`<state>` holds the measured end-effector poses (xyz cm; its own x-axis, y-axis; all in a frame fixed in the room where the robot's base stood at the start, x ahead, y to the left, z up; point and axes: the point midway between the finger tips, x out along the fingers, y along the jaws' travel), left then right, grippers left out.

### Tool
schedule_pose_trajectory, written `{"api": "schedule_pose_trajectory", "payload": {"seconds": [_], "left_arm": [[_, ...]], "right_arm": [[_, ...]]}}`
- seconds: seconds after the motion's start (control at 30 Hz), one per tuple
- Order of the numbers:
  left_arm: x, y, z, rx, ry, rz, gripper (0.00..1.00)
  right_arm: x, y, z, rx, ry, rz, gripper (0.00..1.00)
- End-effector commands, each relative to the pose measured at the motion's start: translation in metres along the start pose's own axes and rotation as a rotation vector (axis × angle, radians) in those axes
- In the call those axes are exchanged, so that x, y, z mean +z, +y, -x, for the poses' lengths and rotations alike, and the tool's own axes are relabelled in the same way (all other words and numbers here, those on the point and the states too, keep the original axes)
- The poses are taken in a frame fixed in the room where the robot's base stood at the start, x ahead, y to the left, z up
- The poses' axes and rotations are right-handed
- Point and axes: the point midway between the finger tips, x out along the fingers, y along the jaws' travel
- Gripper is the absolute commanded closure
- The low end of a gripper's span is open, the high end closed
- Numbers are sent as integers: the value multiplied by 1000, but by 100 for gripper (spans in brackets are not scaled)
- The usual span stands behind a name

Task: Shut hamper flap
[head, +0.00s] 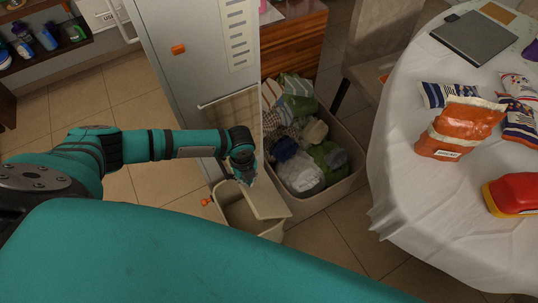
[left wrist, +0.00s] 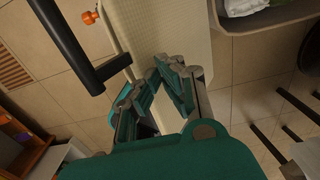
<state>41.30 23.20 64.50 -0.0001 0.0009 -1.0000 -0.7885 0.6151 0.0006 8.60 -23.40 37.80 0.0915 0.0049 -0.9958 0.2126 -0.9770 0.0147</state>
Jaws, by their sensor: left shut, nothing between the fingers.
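The cream hamper (head: 235,222) stands on the floor in front of the grey cabinet in the head view. Its pale flap (head: 268,200) is tilted, and part of the dark inside shows beside it, so it is not closed flat. My left gripper (head: 246,180) is right at the flap's upper part; whether it touches cannot be told. In the left wrist view the left gripper (left wrist: 155,78) is shut and empty, with a pale panel (left wrist: 158,32), seemingly the flap, just beyond its fingertips. My right gripper is not in view.
A laundry basket (head: 352,180) full of clothes stands close to the right of the hamper. An orange knob (head: 206,201) sticks out at the hamper's left. The grey cabinet (head: 190,60) rises behind. A table with a white cloth (head: 420,200) is at the right. Tiled floor lies clear at left.

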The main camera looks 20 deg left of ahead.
Motion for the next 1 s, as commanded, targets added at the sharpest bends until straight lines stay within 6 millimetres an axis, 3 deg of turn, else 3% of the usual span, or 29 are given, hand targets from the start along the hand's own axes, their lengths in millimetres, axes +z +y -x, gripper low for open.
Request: {"api": "schedule_pose_trajectory", "payload": {"seconds": [0.17,0.5,1.0], "left_arm": [[0,2,-2,1,0,0,100],[0,31,-20,2,0,0,100],[0,40,-30,3,1,0,100]], "right_arm": [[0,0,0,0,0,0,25],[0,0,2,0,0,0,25],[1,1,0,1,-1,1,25]]}}
